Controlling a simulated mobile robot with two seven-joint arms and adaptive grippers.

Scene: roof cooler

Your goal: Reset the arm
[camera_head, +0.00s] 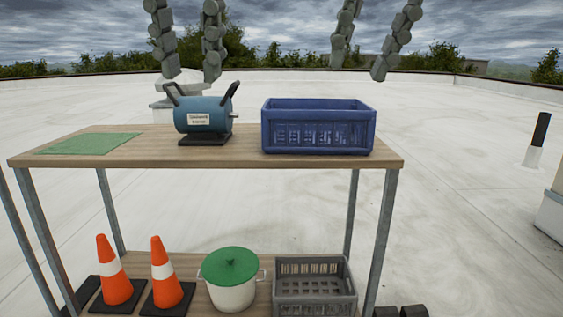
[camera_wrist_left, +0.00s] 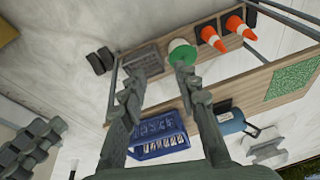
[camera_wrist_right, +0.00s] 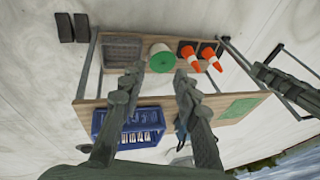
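Neither gripper touches anything on the table.
The wooden table (camera_head: 240,150) bears a green mat (camera_head: 92,144) at its left. On the lower shelf stand two orange cones (camera_head: 115,286), a white pot with a green lid (camera_head: 231,265) and a grey crate (camera_head: 315,291). Pale roof floor (camera_head: 460,170) lies open to the right.

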